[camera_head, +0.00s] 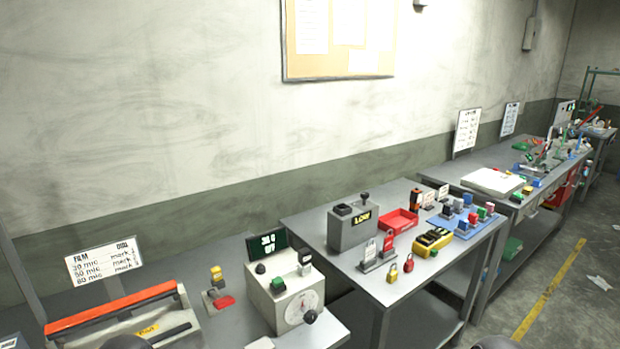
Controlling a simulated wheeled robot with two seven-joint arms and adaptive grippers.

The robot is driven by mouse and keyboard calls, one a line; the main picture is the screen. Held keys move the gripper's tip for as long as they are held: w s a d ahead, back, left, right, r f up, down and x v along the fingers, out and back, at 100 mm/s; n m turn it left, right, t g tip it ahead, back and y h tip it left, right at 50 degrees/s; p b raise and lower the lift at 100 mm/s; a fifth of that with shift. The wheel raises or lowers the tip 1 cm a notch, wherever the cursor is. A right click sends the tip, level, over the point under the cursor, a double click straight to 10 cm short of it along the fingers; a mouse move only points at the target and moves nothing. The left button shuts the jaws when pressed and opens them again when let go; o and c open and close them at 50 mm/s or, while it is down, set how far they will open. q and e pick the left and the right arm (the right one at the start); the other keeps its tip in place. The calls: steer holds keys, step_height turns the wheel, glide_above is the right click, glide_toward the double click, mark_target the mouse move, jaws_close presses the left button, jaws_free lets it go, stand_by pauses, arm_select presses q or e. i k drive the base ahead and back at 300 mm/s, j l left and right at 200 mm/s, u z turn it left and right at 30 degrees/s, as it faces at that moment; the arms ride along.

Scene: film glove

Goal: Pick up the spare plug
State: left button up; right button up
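No label I can read names a spare plug, so I cannot tell which item it is. Several small coloured plug-like blocks (447,211) stand on a blue board on the middle table. A small stand with a yellow-and-black piece (216,275) and a red base is on the near table, left of a pale box with a dial (297,300). The dial box has a green block and dark knobs on top. Neither gripper is seen; only rounded dark shapes show at the bottom edge, perhaps parts of my arms.
The middle table (400,290) also holds a grey box marked LOW (353,228), a red tray (399,221), a yellow-and-black case (432,241) and red and yellow padlocks. A red-topped film sealer (120,318) is at left. Open floor with a yellow line (550,290) lies right.

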mark_target(216, 273)
steer(key=k+j+z, duration=0.15)
steer(key=j+z, duration=0.25)
steer(key=k+j+z, duration=0.2)
steer(key=j+z, duration=0.25)
steer(key=k+j+z, duration=0.2)
steer(key=z, duration=0.2)
steer(key=j, duration=0.15)
